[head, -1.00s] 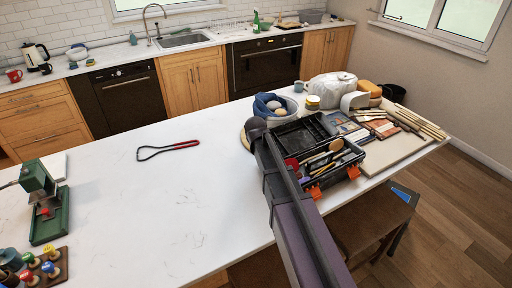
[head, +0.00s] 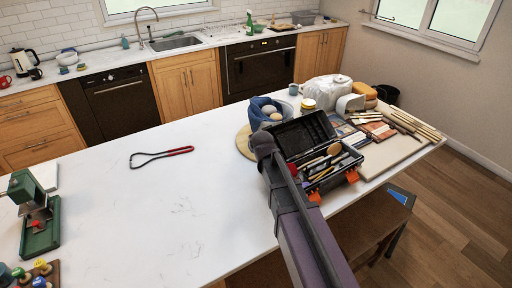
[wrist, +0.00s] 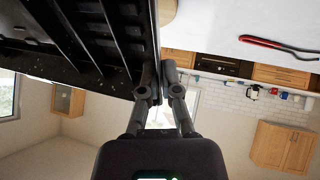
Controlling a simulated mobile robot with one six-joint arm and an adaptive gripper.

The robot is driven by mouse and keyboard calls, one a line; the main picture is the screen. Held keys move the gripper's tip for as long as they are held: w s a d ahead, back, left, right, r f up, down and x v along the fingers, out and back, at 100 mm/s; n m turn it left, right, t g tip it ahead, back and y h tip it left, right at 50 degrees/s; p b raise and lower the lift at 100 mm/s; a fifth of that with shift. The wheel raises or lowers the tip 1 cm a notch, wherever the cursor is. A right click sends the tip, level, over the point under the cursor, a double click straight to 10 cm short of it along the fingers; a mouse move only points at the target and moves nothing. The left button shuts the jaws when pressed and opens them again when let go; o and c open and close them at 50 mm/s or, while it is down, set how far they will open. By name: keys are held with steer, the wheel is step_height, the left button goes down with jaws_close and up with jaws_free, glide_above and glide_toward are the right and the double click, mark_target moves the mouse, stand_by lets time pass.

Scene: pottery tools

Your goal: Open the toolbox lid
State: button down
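The black toolbox (head: 326,181) sits on the white counter to the right of the middle, with several hand tools in its tray. Its lid (head: 304,136) stands raised and tilted back, the inside facing up; it also shows in the wrist view (wrist: 105,35) as a ribbed black panel. My gripper (head: 263,142) is at the lid's left edge in the head view. In the wrist view my gripper's fingers (wrist: 158,77) are close together, one on each side of the lid's thin edge, and appear shut on it. My arm hides the toolbox's left side.
A blue-lined bowl (head: 268,104), a white bag (head: 326,87) and a board (head: 400,148) with wooden tools crowd close behind and right of the toolbox. A red-handled wire tool (head: 162,156) lies left on mostly clear counter. A stool (head: 350,232) stands below the front edge.

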steer(key=shift+s+r, duration=0.1)
steer(key=shift+r, duration=0.15)
steer(key=shift+s+a+r, duration=0.1)
steer(key=shift+s+a, duration=0.05)
stand_by(1.3)
